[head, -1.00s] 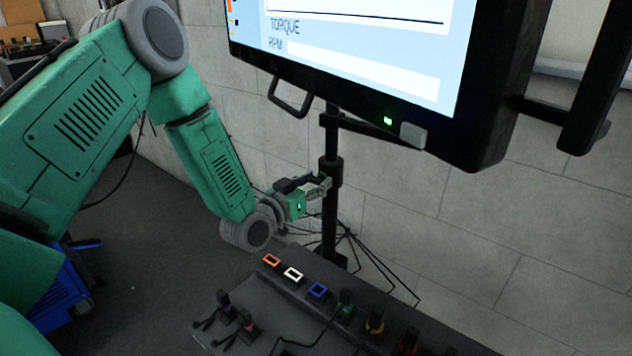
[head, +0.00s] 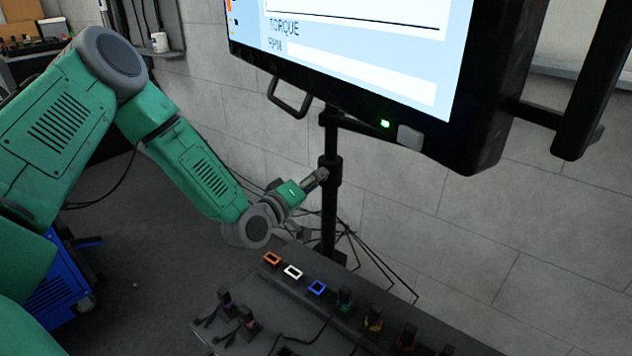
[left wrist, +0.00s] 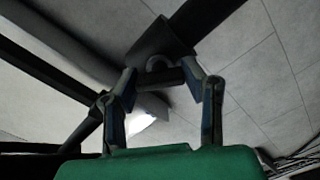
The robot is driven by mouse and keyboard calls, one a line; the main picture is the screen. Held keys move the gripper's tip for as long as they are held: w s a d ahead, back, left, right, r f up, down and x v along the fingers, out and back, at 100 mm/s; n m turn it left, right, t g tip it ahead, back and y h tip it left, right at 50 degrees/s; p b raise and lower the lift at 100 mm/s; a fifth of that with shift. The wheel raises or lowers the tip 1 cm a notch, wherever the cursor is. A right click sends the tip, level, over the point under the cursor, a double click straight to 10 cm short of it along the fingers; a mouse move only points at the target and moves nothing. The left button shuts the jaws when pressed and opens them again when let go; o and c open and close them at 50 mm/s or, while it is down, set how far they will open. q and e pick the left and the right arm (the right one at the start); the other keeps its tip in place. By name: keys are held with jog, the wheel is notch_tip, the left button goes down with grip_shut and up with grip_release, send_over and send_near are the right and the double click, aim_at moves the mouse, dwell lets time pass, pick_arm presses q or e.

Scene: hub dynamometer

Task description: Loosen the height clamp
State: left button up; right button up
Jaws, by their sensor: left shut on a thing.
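The height clamp is a black collar (head: 331,172) on the upright stand post (head: 329,235) below the monitor. My left gripper (head: 320,177) is at the left side of the collar. In the left wrist view the collar (left wrist: 160,40) lies just beyond the fingertips, with a small curved piece at its near end. The fingers (left wrist: 162,78) are shut on a short dark clamp handle (left wrist: 168,77) that runs crosswise between them. In the head view the gripper hides the handle. My right gripper is in neither view.
The large monitor (head: 360,60) overhangs the post, with a loop handle (head: 290,97) at its lower left. A dark console (head: 300,300) with coloured sockets and plugs stands below my left gripper. Cables (head: 365,255) hang behind the post near the block wall.

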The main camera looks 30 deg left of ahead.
pick_arm(q)
jog(key=n, duration=0.2)
jog(key=n+b, duration=0.1)
jog(key=shift+a+f+n, duration=0.2)
jog(key=shift+f+n, duration=0.05)
jog(key=shift+n, duration=0.15)
jog(key=shift+s+n+b, duration=0.1)
jog(key=shift+n+b, duration=0.5)
jog(key=shift+n, duration=1.2)
jog(key=o, duration=1)
jog(key=shift+o, duration=0.8)
jog(key=shift+a, duration=0.1)
jog(key=s+a, duration=0.1)
jog(key=s, duration=1.1)
jog(key=shift+f, duration=0.1)
